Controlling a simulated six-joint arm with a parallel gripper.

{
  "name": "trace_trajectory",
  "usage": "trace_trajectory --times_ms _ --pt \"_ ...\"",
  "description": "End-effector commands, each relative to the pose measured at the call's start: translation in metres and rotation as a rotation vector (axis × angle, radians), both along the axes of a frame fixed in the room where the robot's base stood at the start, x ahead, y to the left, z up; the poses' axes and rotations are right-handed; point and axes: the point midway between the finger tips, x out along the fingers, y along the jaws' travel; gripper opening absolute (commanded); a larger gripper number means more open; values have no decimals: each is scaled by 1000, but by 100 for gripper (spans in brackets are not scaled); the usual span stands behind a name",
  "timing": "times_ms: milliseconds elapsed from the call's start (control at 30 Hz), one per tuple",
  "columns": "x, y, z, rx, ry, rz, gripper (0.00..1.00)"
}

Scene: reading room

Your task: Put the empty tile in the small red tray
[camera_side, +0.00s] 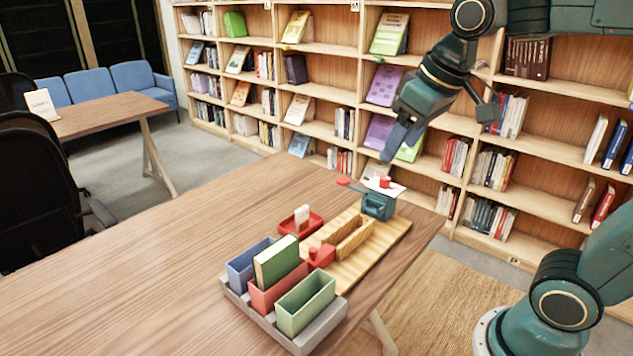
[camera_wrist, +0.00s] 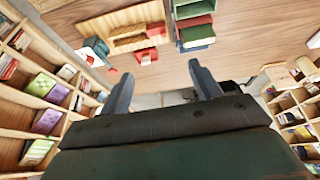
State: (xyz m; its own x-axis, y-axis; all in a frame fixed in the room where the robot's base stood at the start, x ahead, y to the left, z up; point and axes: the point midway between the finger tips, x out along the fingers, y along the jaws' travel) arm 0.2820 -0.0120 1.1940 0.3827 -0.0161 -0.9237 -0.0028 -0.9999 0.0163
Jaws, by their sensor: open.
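The small red tray (camera_side: 287,226) lies on the table left of the wooden board in the side view. A pale upright tile (camera_side: 302,216) appears to stand in it; its face is too small to read, so I cannot tell if it is empty. In the wrist view the tray (camera_wrist: 154,57) shows beyond my fingertips, with a small pale spot on it. My gripper (camera_side: 388,152) is open with nothing between its fingers. It is up in the air above the far end of the table, beyond the teal device. Its fingers (camera_wrist: 160,75) point toward the table in the wrist view.
A wooden board (camera_side: 346,268) holds a slotted block (camera_side: 354,238), a red block (camera_side: 321,256) and a teal device (camera_side: 378,205) with a red-knobbed lever. A grey caddy (camera_side: 318,335) holds blue, red and green bins and a green book (camera_side: 277,262). The table's left is clear.

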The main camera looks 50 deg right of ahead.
Motion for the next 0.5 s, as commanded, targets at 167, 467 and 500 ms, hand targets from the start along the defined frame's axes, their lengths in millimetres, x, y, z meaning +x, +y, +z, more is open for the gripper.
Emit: trace_trajectory --times_ms 167,467,500 --pt "-45 6 -14 6 -42 2 63" --pt "-95 11 -43 14 -91 4 63" --pt "-98 11 -45 15 -94 4 63"
